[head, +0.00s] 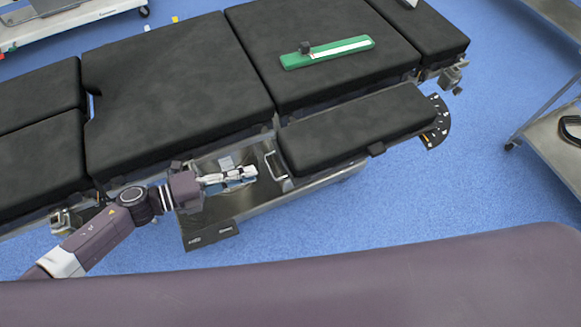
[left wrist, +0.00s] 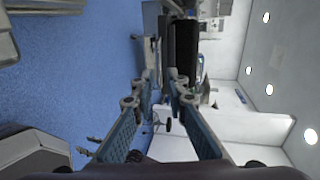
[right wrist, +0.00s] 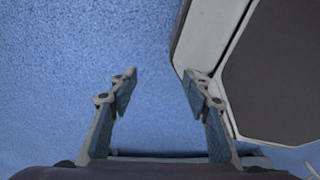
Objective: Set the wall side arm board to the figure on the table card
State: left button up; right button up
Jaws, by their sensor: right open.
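A black padded arm board (head: 355,125) lies along the near side of the operating table (head: 180,75) in the head view. A black scale plate with pale marks (head: 437,122) shows at its right end. A metal U-shaped handle (head: 279,171) is at its left end. My left gripper (head: 250,173) is just left of this handle, apart from it. In the left wrist view its fingers (left wrist: 164,78) stand a little apart with nothing between them. My right gripper (right wrist: 160,80) is open and empty over blue floor, outside the head view. I cannot make out a card with a figure.
A green holder with a white strip and a dark knob (head: 328,51) lies on the table pad. A metal cart (head: 560,125) stands at the right. A white base (head: 70,22) is at the top left. Blue floor (head: 490,190) is free right of the arm board.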

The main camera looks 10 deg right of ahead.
aim_at(271, 169)
pick_arm(q)
jog(key=p+x, duration=0.1)
jog(key=x, duration=0.6)
jog(key=shift+d+f, duration=0.1)
pick_arm(e)
jog(key=shift+s+a+r, duration=0.2)
jog(key=shift+a+r, duration=0.05)
jog(key=shift+a, duration=0.25)
jog(key=shift+s+a+r, duration=0.15)
jog(key=shift+a+r, duration=0.1)
jog(key=shift+a, duration=0.2)
